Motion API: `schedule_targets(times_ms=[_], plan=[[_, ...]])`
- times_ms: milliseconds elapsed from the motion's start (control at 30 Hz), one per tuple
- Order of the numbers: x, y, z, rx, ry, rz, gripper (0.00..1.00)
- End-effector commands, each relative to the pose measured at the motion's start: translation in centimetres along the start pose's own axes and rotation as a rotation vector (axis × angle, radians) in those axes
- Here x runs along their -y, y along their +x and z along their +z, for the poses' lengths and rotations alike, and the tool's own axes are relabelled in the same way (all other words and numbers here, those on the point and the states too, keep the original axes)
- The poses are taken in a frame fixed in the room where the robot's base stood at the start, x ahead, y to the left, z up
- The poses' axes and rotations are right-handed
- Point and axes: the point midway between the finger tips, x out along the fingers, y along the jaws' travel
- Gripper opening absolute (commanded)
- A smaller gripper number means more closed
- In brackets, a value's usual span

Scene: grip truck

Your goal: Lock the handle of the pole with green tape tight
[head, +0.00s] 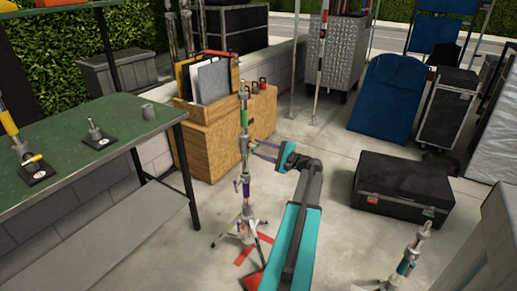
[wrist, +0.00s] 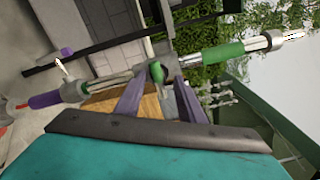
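The pole with green tape (head: 244,118) stands upright on a tripod base in the middle of the head view. A purple band (head: 246,188) is lower on the same pole. In the wrist view the pole runs slantwise, with green tape (wrist: 222,53) at upper right and purple at lower left. A green handle (wrist: 156,72) sticks out from its collar. My gripper (head: 258,149) is beside the pole at the collar. Its purple fingers (wrist: 158,86) are apart, with the handle at the gap between their tips. I cannot tell whether they touch it.
A green table (head: 80,150) with small stands is at left. A wooden crate (head: 215,140) stands behind the pole. A black case (head: 400,190) lies at right. Another stand with green tape (head: 404,267) is at lower right.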

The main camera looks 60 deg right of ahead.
Motion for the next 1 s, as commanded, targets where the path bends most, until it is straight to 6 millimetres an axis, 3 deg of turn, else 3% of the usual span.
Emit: schedule_targets(times_ms=[633, 800, 1000], plan=[[0.0, -10.0, 0.0, -0.002, 0.001, -0.001, 0.36], [0.0, -11.8, 0.0, -0.001, 0.002, -0.001, 0.36], [0.0, -12.6, 0.0, 0.000, 0.002, -0.001, 0.36]])
